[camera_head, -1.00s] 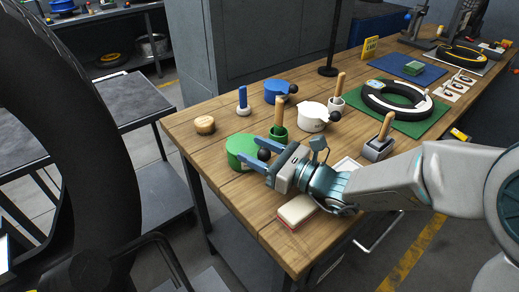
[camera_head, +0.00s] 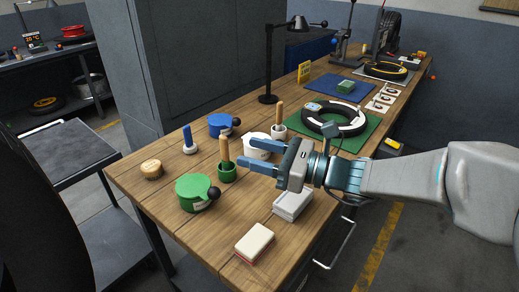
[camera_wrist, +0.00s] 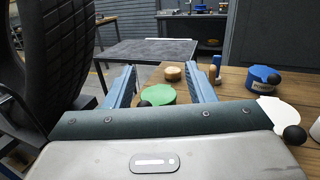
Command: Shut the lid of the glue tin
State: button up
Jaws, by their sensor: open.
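Three tins with round lids and black ball knobs stand on the wooden bench; I cannot tell which is the glue tin. The green tin (camera_head: 192,192) is near the front left, its lid seemingly flat on top. The blue tin (camera_head: 219,125) stands farther back, its lid also looking flat. The white tin (camera_head: 259,143) is partly hidden behind my gripper. My gripper (camera_head: 247,152) is open and empty, above the bench to the right of the green tin. In the wrist view, the green lid (camera_wrist: 160,94) shows beyond and between the fingers; the white lid (camera_wrist: 284,116) is at right.
A green pot (camera_head: 227,173) with a wooden handle stands between the green tin and my gripper. A wooden puck (camera_head: 152,169) and blue-handled tool (camera_head: 188,140) stand left. A tyre (camera_head: 334,119) lies behind.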

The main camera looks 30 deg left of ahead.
jog(key=shift+w+d+r, duration=0.1)
jog(key=shift+d, duration=0.05)
jog(key=shift+r+n, duration=0.1)
jog(key=shift+n, duration=0.2)
jog(key=c, duration=1.1)
jog(key=n+h+p, duration=0.1)
jog(key=n+p, duration=0.2)
jog(key=n, duration=0.1)
jog(key=shift+n+t, duration=0.3)
jog(key=s+a+f+n+t+h+p, duration=0.1)
jog(key=a+f+n+h+p, duration=0.3)
jog(key=n, duration=1.3)
jog(key=shift+s+a+f+t+h+p, duration=0.35)
jog(key=shift+s+a+f+p, duration=0.7)
jog(key=shift+f+p, duration=1.6)
